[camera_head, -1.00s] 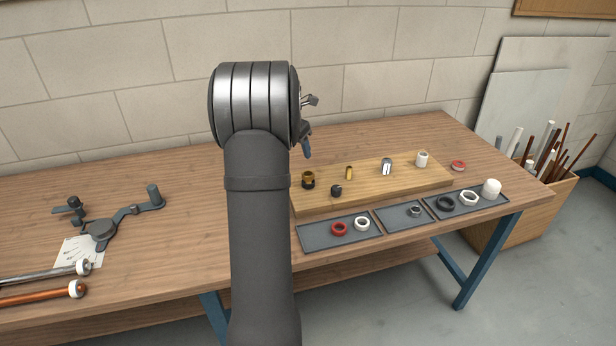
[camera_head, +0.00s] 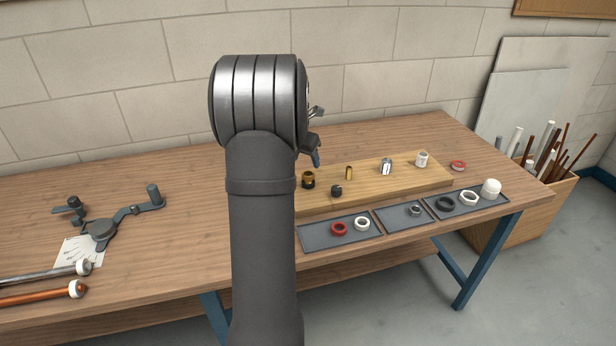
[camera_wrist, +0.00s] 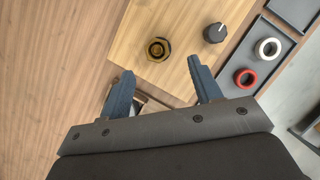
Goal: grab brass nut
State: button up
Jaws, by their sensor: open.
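The brass nut (camera_head: 308,180), a brassy ring with a dark centre, sits at the left end of the wooden board (camera_head: 410,183). In the wrist view the brass nut (camera_wrist: 158,49) lies on the board just beyond my fingertips, roughly between their lines. My gripper (camera_wrist: 161,70) has its two blue fingers spread apart with nothing between them. In the head view my arm hides most of my gripper (camera_head: 316,158); one blue fingertip shows above and behind the nut.
A black knob-like part (camera_head: 336,190) stands close to the nut; it also shows in the wrist view (camera_wrist: 214,33). A slim brass piece (camera_head: 349,172), a chrome part (camera_head: 386,167) and a white fitting (camera_head: 422,159) stand farther right. Trays with rings (camera_head: 318,238) line the front.

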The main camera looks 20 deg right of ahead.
jog(key=x, duration=0.7)
jog(key=shift+w+a+f, duration=0.2)
jog(key=shift+a, duration=0.05)
jog(key=c, duration=1.1)
